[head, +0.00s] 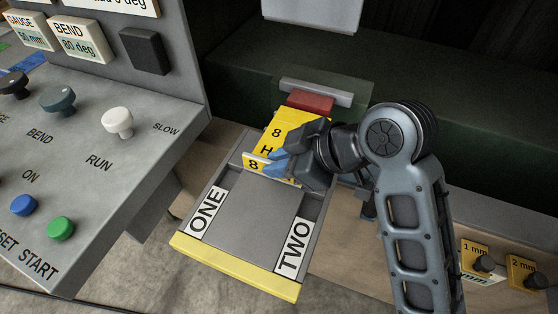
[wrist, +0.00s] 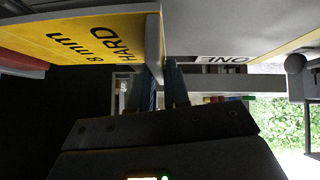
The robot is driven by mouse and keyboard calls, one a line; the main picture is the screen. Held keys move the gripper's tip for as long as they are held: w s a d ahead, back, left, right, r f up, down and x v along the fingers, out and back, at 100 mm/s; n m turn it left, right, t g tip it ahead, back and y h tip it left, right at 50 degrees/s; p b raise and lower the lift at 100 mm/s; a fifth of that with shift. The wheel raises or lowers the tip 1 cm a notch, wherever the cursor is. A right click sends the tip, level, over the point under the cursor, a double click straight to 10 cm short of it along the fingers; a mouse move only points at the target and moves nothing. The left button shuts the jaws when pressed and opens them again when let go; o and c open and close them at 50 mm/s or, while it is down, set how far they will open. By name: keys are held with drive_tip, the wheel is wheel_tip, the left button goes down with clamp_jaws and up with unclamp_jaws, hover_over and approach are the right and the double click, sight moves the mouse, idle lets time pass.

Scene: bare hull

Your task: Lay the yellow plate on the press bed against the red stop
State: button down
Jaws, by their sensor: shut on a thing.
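The yellow plate (head: 289,121), marked 8 and H, lies between the grey tray with ONE and TWO labels (head: 252,215) and the red stop (head: 311,102). The plate reads 8 mm HARD in the wrist view (wrist: 85,35). It has a raised lip at its near edge. My gripper (head: 270,164) is shut on this lip, with its blue fingers at either side; they also show in the wrist view (wrist: 165,88). The plate's far end is close to the red stop; I cannot tell whether they touch. My gripper and wrist hide the plate's right part. The press bed under the plate is mostly hidden.
A grey control panel (head: 100,160) with knobs and buttons stands at the left. A grey bar (head: 315,91) is behind the red stop, on the dark green press body (head: 240,75). A pale press part (head: 312,14) hangs above. Yellow gauge blocks (head: 475,260) sit at the lower right.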

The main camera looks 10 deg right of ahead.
drive_tip(key=shift+w+d, duration=0.25)
drive_tip(key=shift+w, duration=0.15)
drive_tip(key=c, duration=1)
unclamp_jaws()
drive_tip(key=shift+o, duration=0.3)
drive_tip(key=shift+f, duration=0.1)
drive_tip(key=o, duration=0.4)
drive_tip(key=shift+r+p, duration=1.15)
drive_tip(key=shift+r, duration=1.45)
